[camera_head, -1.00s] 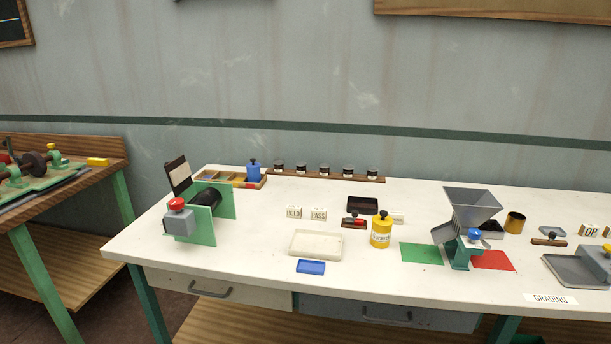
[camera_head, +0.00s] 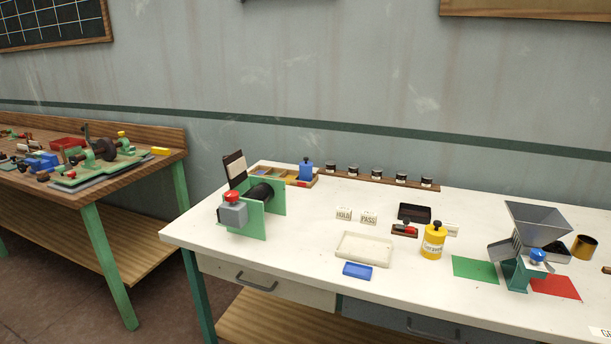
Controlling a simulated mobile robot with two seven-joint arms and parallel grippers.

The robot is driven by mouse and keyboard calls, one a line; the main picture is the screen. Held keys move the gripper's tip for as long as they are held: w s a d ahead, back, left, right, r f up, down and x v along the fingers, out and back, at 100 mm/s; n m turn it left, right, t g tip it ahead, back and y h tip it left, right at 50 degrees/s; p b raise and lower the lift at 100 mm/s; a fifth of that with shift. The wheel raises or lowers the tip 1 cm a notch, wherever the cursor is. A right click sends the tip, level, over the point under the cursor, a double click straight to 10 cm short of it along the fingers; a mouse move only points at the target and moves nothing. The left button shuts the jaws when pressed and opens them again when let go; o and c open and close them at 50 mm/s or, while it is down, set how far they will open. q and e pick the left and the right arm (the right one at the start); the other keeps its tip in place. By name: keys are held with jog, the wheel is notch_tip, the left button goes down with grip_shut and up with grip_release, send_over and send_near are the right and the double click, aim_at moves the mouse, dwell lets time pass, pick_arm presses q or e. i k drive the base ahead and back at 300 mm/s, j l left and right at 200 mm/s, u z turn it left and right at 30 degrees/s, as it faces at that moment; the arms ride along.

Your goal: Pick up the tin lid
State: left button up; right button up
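I cannot make out a separate tin lid for certain. A yellow canister (camera_head: 433,242) with a black knob on top stands upright on the white table (camera_head: 310,282). An open brass-coloured tin (camera_head: 585,246) stands at the right edge of the view, behind the grey hopper (camera_head: 538,224). Neither of my grippers is in view.
A drum machine (camera_head: 250,208) with a red knob stands at the table's left. A cream tray (camera_head: 364,248), a blue block (camera_head: 357,271) and a black tray (camera_head: 414,212) lie mid-table. Small jars (camera_head: 378,173) line the back. A wooden workbench (camera_head: 135,178) stands left.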

aim_at(306, 162)
jog(key=i+j, duration=0.7)
jog(key=j, duration=0.15)
jog(key=i+j, duration=0.15)
jog(key=j, duration=0.35)
jog(key=i+j, duration=0.1)
jog(key=j, duration=0.4)
jog(key=i+j+z, duration=0.1)
jog(key=j, duration=0.4)
jog(key=i+j, duration=0.15)
jog(key=j, duration=0.35)
jog(key=i+j+z, duration=0.1)
jog(key=j, duration=0.4)
